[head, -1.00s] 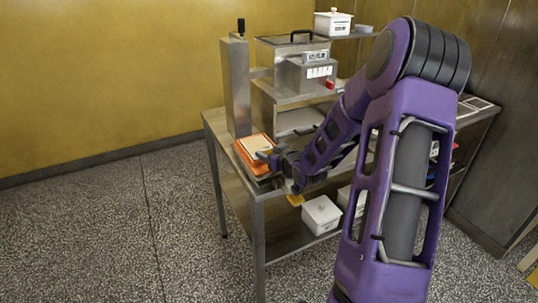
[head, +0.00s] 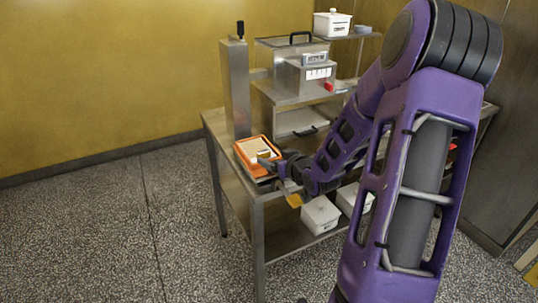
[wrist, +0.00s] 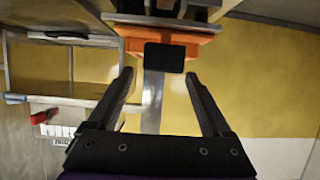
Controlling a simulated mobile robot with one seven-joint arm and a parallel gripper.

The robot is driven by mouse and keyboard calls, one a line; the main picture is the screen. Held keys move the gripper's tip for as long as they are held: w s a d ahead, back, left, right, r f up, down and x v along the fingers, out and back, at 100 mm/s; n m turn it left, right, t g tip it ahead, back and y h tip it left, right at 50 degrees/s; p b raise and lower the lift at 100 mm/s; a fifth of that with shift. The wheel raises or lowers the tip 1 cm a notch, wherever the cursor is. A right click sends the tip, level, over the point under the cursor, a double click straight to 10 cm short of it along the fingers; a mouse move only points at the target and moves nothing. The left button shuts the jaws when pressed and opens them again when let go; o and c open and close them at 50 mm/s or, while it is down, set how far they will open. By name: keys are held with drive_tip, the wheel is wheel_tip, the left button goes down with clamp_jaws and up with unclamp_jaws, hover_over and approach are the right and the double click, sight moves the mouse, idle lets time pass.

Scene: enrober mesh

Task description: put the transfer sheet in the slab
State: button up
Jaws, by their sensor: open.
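An orange tray-like piece (head: 241,155) sits on the near left end of the steel table, with a pale sheet-like area (head: 252,146) inside its rim. I cannot tell which part is the transfer sheet and which the slab. My gripper (head: 268,160) is low at the tray's right side, and its dark fingers partly cover the tray. In the wrist view my gripper (wrist: 158,78) is open, with nothing visible held between its fingers. Orange material (wrist: 180,40) lies beyond the fingertips, partly hidden by a small black square (wrist: 165,57).
A tall steel column (head: 236,88) stands behind the tray. A steel-shelved machine (head: 300,72) with a red part (head: 328,86) stands to its right. White boxes (head: 320,214) sit on the lower shelf (head: 285,238). The floor left of the table is clear.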

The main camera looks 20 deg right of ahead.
drive_tip(key=v, duration=0.7)
drive_tip(key=shift+p, duration=0.4)
drive_tip(key=shift+r, duration=0.15)
